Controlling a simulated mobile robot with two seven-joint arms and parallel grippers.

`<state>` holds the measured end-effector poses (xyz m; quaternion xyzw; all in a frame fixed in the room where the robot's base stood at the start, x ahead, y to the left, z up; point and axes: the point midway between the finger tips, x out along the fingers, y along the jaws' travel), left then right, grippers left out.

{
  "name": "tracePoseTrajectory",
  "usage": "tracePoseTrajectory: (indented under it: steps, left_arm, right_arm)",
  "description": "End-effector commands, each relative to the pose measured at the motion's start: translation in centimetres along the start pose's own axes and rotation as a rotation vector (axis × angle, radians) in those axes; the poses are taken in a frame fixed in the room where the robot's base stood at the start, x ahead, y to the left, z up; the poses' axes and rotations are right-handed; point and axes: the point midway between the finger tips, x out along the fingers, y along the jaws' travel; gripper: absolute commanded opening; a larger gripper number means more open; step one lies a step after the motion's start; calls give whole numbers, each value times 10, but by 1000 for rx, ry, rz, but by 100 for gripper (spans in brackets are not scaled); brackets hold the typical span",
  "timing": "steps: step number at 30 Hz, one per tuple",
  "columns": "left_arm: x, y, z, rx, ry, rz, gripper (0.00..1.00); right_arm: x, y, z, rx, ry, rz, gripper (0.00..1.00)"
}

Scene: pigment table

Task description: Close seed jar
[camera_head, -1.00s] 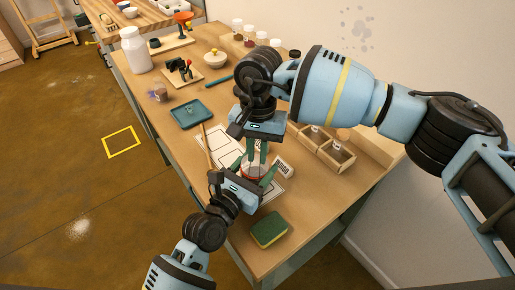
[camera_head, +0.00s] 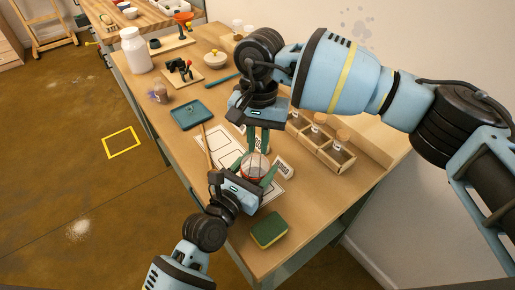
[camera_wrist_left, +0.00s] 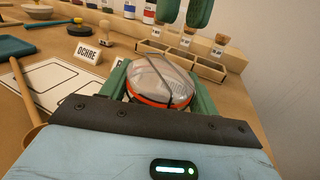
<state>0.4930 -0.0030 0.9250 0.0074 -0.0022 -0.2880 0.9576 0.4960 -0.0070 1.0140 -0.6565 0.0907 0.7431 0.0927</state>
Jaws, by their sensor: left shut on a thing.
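The seed jar (camera_head: 254,167) is a clear glass jar with a red-orange ring, on the table. In the left wrist view the jar (camera_wrist_left: 160,80) shows its clear top and orange ring, with a thin dark wire across the glass. Whether the wire is latched, I cannot tell. My left gripper (camera_head: 254,180) is shut on the jar, one green finger on each side; its fingers also show in the left wrist view (camera_wrist_left: 160,92). My right gripper (camera_head: 258,146) points down just above the jar. Its two fingers are apart with nothing visible between them.
A wooden rack (camera_head: 326,150) with corked vials stands right of the jar. A green-yellow sponge (camera_head: 269,230) lies near the front edge. A white outlined mat (camera_head: 226,147), a wooden stick (camera_head: 206,146) and a teal tray (camera_head: 190,114) lie to the left.

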Motion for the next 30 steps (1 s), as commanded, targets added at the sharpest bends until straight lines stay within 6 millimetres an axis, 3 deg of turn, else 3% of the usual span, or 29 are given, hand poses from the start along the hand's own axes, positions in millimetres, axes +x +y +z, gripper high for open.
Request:
tracePoseTrajectory:
  steps: [6, 7, 12, 23, 30]
  left_arm:
    - [0, 0, 0, 1, 0, 1, 20]
    - [0, 0, 0, 1, 0, 1, 62]
    - [0, 0, 0, 0, 0, 1, 84]
    - [-4, 0, 0, -1, 0, 1, 86]
    - [-37, 0, -2, -2, 2, 2, 86]
  right_arm:
    - [-1, 0, 0, 0, -1, 0, 15]
    - [-1, 0, 0, 0, -1, 0, 15]
    - [-1, 0, 0, -1, -1, 0, 15]
    - [-1, 0, 0, -1, -2, 0, 15]
    - [4, 0, 0, 0, -7, 1, 15]
